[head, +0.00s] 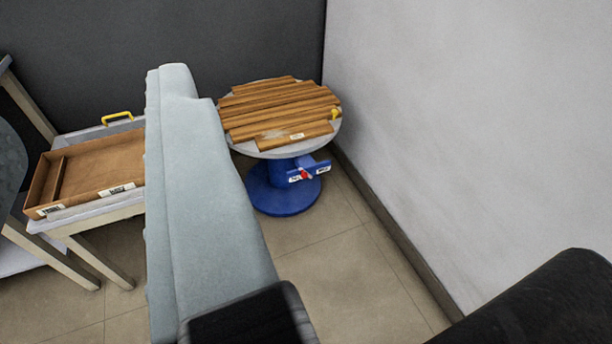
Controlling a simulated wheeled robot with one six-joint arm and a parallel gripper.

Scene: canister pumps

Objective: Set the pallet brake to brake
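The pallet is a round turntable with brown wooden slats (280,108) on a grey disc (328,133), standing on a blue pedestal (283,198) near the corner. The brake is a small red lever (305,174) on a blue plate (309,167) at the front of the pedestal. A small white label lies on each side of the lever, too small to read. The lever sits between them, a little nearer the left label; its exact setting cannot be told. My gripper's fingers do not show. Nothing is seen touching the lever.
A yellow knob (336,114) sits at the turntable's right rim. A table (90,216) at left holds a wooden tray (100,168) and a yellow handle (117,117). My pale arm link crosses the middle. The tiled floor (345,270) before the pedestal is clear; a white wall (470,120) bounds the right.

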